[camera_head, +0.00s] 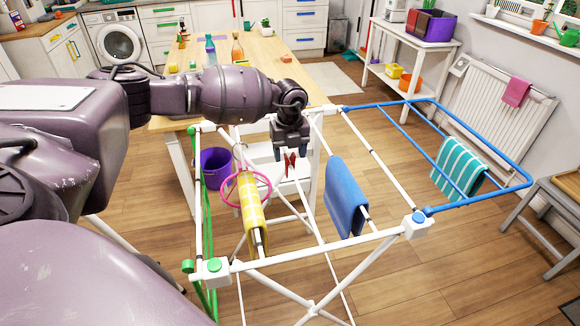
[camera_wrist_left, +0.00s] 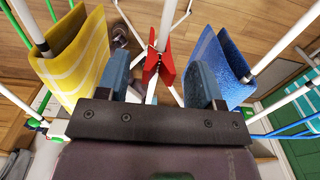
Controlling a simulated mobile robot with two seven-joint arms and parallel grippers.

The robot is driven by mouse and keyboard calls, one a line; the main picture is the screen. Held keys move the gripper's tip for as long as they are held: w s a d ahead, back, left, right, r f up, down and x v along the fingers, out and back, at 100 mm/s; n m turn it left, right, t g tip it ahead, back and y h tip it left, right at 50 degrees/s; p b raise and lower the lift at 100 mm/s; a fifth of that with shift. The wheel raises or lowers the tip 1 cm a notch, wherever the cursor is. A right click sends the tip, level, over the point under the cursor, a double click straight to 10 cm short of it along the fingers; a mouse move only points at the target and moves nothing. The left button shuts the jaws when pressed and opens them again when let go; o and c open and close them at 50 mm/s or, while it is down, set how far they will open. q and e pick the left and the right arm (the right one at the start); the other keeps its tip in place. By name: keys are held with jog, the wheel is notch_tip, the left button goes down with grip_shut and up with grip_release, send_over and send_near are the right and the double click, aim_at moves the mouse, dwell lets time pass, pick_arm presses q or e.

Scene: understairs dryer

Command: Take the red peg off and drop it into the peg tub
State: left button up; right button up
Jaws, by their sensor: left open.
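The red peg (camera_head: 290,164) is clipped on a white rail of the drying rack (camera_head: 330,248), between a yellow towel and a blue towel. In the left wrist view the red peg (camera_wrist_left: 151,62) stands upright on the rail, between the lines of my two fingers. My left gripper (camera_head: 291,150) is open and empty, pointing down just above the peg. A purple tub (camera_head: 213,172) stands behind the rack's green left side; I cannot tell for sure whether it is the peg tub. My right gripper is not in view.
The yellow striped towel (camera_head: 250,205) and blue towel (camera_head: 346,197) hang close on either side. A pink ring (camera_head: 226,199) is around the yellow towel's area. A teal striped towel (camera_head: 458,168) hangs on the blue wing. A wooden table (camera_head: 262,75) with bottles stands behind.

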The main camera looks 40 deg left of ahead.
aim_at(289, 162)
pick_arm(q)
notch_tip(289, 162, down, 4)
jog(key=shift+a+r, duration=0.1)
jog(key=c, duration=1)
